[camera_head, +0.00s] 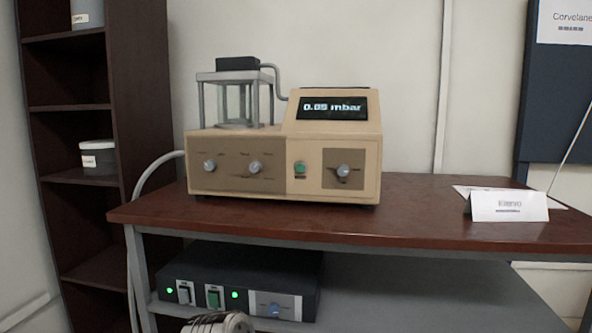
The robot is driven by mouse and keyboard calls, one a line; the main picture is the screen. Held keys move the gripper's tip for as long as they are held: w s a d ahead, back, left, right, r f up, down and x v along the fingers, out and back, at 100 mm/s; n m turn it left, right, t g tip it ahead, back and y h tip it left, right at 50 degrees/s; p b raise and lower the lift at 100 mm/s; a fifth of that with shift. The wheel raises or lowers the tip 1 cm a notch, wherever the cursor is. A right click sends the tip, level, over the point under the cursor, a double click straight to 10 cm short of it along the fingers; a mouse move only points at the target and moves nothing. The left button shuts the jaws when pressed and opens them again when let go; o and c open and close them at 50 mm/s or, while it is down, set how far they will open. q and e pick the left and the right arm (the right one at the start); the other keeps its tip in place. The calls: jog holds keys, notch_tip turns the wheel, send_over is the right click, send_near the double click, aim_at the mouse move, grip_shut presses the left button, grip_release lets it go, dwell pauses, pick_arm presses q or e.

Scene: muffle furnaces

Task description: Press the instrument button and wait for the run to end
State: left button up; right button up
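A beige instrument (284,150) stands on the brown tabletop. Its dark display (333,107) reads what looks like 0.05 mbar. A round green button (300,168) sits on its front, between a panel with two grey knobs on the left and a panel with one knob (343,170) on the right. A glass chamber (238,103) in a grey frame with a black top is mounted on its left side. Neither of my grippers shows fingers in this view, and nothing touches the instrument.
A black box (240,278) with lit green lamps and switches sits on the lower shelf. A white name card (508,206) stands at the table's right. A dark shelf unit (139,90) is on the left. The tabletop right of the instrument is mostly clear.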

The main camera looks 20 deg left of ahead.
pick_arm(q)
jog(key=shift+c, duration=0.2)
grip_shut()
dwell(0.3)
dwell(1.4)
